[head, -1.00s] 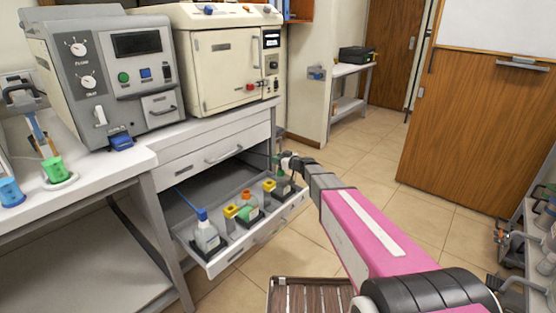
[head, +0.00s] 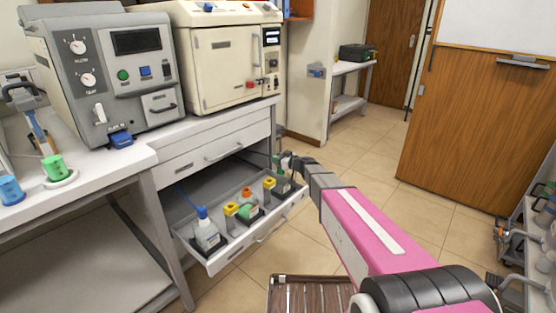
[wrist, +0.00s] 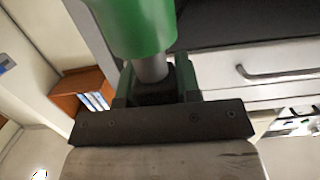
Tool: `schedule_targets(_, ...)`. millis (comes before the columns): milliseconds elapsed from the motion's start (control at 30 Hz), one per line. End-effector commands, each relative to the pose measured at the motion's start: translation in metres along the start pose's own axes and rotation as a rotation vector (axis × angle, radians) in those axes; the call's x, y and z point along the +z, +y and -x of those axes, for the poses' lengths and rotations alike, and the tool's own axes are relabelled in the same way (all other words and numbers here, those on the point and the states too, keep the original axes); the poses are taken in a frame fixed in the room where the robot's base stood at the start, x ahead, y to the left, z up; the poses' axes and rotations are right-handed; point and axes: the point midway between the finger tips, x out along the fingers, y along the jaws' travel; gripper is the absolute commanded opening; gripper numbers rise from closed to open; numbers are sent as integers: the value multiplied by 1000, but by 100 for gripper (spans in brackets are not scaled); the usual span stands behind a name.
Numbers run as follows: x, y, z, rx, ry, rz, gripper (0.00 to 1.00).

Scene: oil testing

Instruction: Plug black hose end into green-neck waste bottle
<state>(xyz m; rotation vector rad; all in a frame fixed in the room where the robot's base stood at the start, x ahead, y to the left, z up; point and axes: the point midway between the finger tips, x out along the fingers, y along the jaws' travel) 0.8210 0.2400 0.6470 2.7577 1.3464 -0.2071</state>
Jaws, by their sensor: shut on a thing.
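My gripper (head: 290,162) is over the right end of the open drawer. In the wrist view its jaws (wrist: 155,85) are shut on a dark piece, the black hose end (wrist: 156,93). A grey stub and a large green cylinder (wrist: 128,22) extend from it toward the top of the picture. In the head view a bottle (head: 283,186) stands in the drawer's right end just below my gripper. I take it for the green-neck waste bottle; its neck is too small and too hidden to make out. I cannot tell whether the hose end touches it.
The open drawer (head: 238,255) also holds a blue-capped bottle (head: 207,236) with a blue hose, and several yellow- and orange-topped items. The counter with a grey instrument (head: 105,75) and a cream oven (head: 225,70) stands behind.

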Motion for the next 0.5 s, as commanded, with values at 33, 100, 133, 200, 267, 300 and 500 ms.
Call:
schedule_targets(33,1,0,0,0,0,0,8)
schedule_targets(100,2,0,0,0,0,0,8)
schedule_targets(133,2,0,0,0,0,0,8)
schedule_targets(200,4,0,-1,0,0,0,8)
schedule_targets(267,5,0,-1,0,0,0,8)
schedule_targets(300,6,0,-1,0,0,0,8)
schedule_targets(500,10,0,-2,0,0,-1,8)
